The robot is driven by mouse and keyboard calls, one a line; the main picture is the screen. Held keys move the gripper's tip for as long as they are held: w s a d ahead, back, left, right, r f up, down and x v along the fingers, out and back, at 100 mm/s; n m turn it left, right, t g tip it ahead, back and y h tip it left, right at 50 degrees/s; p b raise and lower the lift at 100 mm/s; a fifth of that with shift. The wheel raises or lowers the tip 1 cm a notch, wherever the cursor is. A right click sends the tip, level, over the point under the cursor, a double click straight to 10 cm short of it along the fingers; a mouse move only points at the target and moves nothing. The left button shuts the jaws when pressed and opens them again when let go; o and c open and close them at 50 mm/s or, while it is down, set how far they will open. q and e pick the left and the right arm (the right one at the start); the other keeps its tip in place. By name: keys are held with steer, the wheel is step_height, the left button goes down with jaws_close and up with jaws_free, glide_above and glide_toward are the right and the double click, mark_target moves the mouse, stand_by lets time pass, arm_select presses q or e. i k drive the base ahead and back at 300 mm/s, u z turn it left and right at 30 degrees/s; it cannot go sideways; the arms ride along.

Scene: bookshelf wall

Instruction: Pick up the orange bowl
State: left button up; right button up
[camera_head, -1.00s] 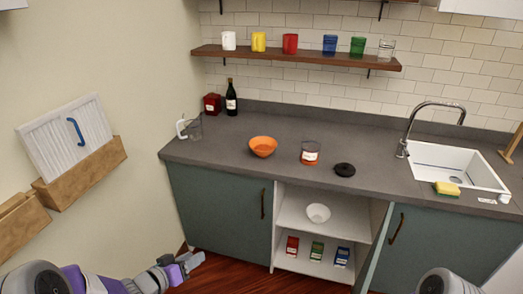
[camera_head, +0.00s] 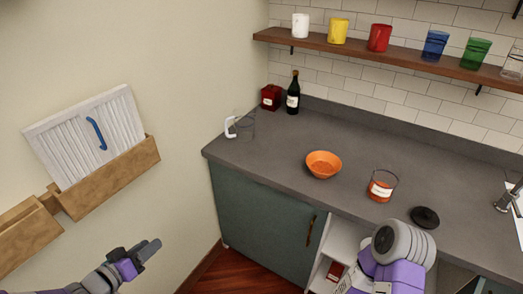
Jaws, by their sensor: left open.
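The orange bowl (camera_head: 323,164) sits upright on the grey counter (camera_head: 280,148), left of a glass jar. My left gripper (camera_head: 148,250) is low at the left, in front of the wall and well apart from the bowl; its jaws are open and nothing shows between them. My right arm (camera_head: 392,256) comes in at the lower right, in front of the cabinet; its gripper does not show.
A glass jar with orange contents (camera_head: 381,186) and a black lid (camera_head: 425,217) are right of the bowl. A clear pitcher (camera_head: 242,124), red box (camera_head: 271,97) and dark bottle (camera_head: 293,93) stand further left. A shelf (camera_head: 400,57) holds several cups above.

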mark_target(323, 165)
steer(key=z, duration=0.55)
steer(key=i, duration=1.1)
steer(key=z, duration=0.95)
